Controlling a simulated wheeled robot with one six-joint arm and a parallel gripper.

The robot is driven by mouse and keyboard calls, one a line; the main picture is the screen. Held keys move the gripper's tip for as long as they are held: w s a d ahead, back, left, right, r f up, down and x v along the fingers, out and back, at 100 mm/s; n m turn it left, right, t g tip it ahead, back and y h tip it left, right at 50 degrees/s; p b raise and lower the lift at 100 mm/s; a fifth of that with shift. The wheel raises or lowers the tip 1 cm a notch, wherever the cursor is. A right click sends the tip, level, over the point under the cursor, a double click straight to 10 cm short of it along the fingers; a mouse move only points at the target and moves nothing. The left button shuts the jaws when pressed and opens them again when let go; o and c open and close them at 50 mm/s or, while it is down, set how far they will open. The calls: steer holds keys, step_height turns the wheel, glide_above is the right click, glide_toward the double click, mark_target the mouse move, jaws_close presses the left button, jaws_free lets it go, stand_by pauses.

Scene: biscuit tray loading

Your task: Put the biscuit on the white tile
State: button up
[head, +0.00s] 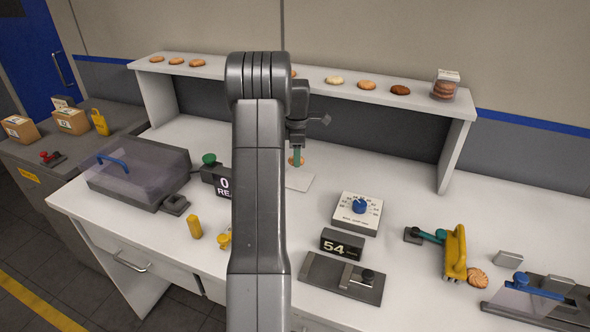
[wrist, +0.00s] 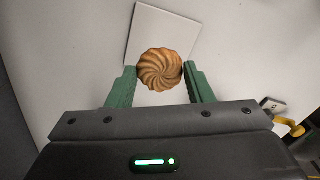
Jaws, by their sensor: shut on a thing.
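My gripper (wrist: 160,82) has green fingers and is shut on a round brown biscuit (wrist: 160,68) with a swirled top. The fingers hold it at its left and right sides. In the head view the held biscuit (head: 296,161) shows as a small patch beside the fingertips, partly hidden. The white tile (head: 300,181) lies on the bench just below it in the picture, its left part hidden by my arm. In the wrist view the biscuit overlaps the near part of the tile (wrist: 180,25). I cannot tell whether the biscuit touches the tile.
Several biscuits sit along the raised shelf (head: 230,70), with a biscuit stack (head: 443,90) at its right end. A blue-knob dial box (head: 358,213), a "54" display (head: 342,244) and a yellow-handled tool (head: 455,254) stand to the right. A clear-lidded box (head: 130,170) is at left.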

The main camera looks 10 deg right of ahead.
mark_target(297, 179)
steer(key=shift+f+p, duration=0.6)
steer(key=shift+f, duration=2.9)
steer(key=shift+f, duration=0.2)
steer(key=o, duration=0.7)
steer(key=shift+c, duration=0.2)
steer(key=shift+r, duration=0.1)
step_height(297, 179, up, 12)
steer(key=shift+r+b, duration=0.15)
steer(key=shift+b, duration=0.7)
